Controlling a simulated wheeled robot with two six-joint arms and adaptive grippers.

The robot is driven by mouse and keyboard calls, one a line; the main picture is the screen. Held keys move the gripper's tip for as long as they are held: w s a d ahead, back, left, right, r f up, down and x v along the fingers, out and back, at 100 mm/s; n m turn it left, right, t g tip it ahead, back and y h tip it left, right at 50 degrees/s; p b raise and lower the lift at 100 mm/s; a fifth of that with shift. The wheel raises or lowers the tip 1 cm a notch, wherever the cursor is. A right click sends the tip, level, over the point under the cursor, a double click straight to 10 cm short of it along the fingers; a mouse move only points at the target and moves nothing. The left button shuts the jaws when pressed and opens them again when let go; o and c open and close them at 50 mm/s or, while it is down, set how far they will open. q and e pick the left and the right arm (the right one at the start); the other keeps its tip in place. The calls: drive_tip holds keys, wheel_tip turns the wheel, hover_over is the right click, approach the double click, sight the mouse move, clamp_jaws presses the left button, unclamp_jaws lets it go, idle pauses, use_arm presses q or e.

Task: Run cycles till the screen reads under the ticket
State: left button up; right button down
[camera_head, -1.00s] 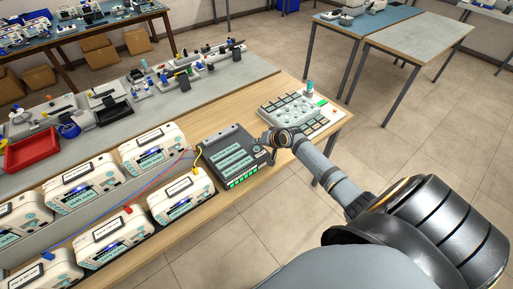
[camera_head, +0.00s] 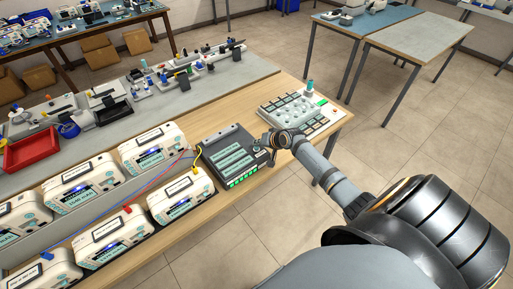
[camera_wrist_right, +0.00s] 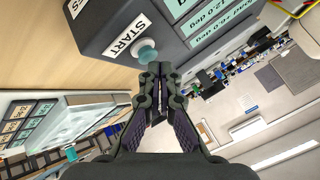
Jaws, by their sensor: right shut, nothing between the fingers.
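A dark grey control box (camera_head: 243,137) with several teal label strips and a row of green lights stands on the wooden bench. In the right wrist view, its side carries a white START label (camera_wrist_right: 126,36) beside a round teal button (camera_wrist_right: 147,52). My right gripper (camera_head: 268,143) is at the box's right side. In the right wrist view the closed, empty fingertips (camera_wrist_right: 160,72) are right by the button; I cannot tell if they touch it. Several white monitors with screens, such as one (camera_head: 182,204), stand left of the box; their small text is unclear. My left gripper is not in view.
A keyed panel (camera_head: 322,126) with a grid of round parts lies right of the box. Red, blue and yellow cables run among the monitors. A grey mat with instruments and a red tray (camera_head: 30,153) lies behind.

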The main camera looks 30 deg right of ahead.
sight(258, 148)
drive_tip(key=shift+f+b, duration=0.4)
drive_tip(key=shift+f, duration=0.25)
idle(0.7)
drive_tip(key=shift+r, duration=0.1)
drive_tip(key=shift+r+p, duration=0.95)
drive_tip(key=shift+p, duration=0.15)
drive_tip(key=shift+r, duration=0.15)
wheel_tip(258, 148, up, 5)
drive_tip(key=p, duration=0.5)
